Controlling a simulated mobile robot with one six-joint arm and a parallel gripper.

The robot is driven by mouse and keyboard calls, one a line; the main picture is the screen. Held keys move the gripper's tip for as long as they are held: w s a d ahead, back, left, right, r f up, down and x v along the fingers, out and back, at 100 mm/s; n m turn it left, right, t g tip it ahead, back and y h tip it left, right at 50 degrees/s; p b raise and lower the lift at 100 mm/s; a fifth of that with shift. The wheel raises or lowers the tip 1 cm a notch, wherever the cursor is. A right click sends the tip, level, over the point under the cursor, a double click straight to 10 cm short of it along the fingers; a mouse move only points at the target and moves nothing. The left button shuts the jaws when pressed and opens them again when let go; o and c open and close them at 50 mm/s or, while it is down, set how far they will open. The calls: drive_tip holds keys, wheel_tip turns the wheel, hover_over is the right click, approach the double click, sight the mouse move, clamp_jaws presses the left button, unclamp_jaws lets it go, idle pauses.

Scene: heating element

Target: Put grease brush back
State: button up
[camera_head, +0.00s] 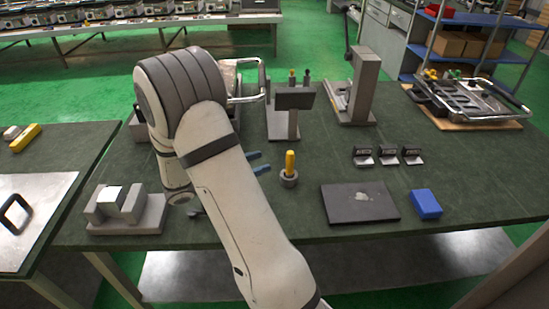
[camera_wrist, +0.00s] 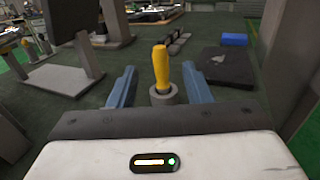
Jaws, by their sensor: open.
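The grease brush (camera_head: 290,161) shows as a yellow handle standing upright in a small grey round holder (camera_head: 289,180) on the dark green table. Its lower end is hidden inside the holder. In the wrist view the brush (camera_wrist: 160,66) and its holder (camera_wrist: 162,96) appear between and beyond my fingers. My gripper (camera_head: 260,162) is open and empty, with two blue fingers. In the head view its fingertips point at the brush from the left and stop short of it. The gripper also shows in the wrist view (camera_wrist: 158,80).
A dark flat plate (camera_head: 360,203) and a blue block (camera_head: 425,204) lie to the right of the brush. Several small black blocks (camera_head: 387,155) sit behind them. A grey stand (camera_head: 284,120) and a tall bracket (camera_head: 363,85) stand farther back. A metal fixture (camera_head: 127,211) is at the front left.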

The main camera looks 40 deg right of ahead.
drive_tip(key=s+a+m+y, duration=0.1)
drive_tip(key=s, duration=0.1)
drive_tip(key=s+r+m+g+y, duration=0.1)
drive_tip(key=s+m+y, duration=0.1)
drive_tip(key=s+a+m+g+y, duration=0.1)
drive_tip(key=s+y, duration=0.1)
drive_tip(key=shift+s+a+r+m, duration=0.25)
drive_tip(key=shift+a+r+m, duration=0.1)
drive_tip(key=shift+r+m, duration=0.05)
drive_tip(key=s+a+r+m+t+y, duration=0.1)
drive_tip(key=s+a+m+t+y, duration=0.2)
drive_tip(key=s+a+m+y, duration=0.1)
drive_tip(key=s+a+r+m+t+y, duration=0.2)
drive_tip(key=s+a+m+t+y, duration=0.2)
drive_tip(key=a+m+y, duration=0.3)
drive_tip(key=a+y, duration=0.1)
drive_tip(key=a, duration=0.1)
drive_tip(key=shift+s+a+r+y, duration=0.25)
drive_tip(key=shift+s+a+y, duration=0.05)
drive_tip(key=shift+y, duration=0.1)
